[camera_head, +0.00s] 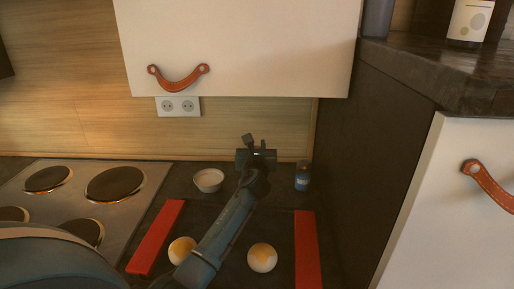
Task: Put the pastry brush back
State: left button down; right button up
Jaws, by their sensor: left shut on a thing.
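My left gripper (252,150) is over the back of the dark counter, between the white bowl and the blue jar in the picture. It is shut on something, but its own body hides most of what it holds. A small dark piece stands up at its tip, and I cannot tell whether this is a finger or part of the held thing. I cannot make out the pastry brush anywhere in view. My right gripper is not in view.
A white bowl (208,180) and a blue jar (302,176) stand at the back. Two round buns (262,258) (182,250) lie between red strips (155,237) (307,250). A cooktop (75,215) is left. A tall dark panel (365,150) bounds the right; a white cabinet (250,45) hangs above.

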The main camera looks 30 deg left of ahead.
pick_arm(q)
jog(key=shift+f, duration=0.15)
jog(key=c, duration=1.3)
grip_release()
jog(key=shift+r, duration=0.25)
jog(key=v, duration=1.2)
jog(key=shift+f, duration=0.1)
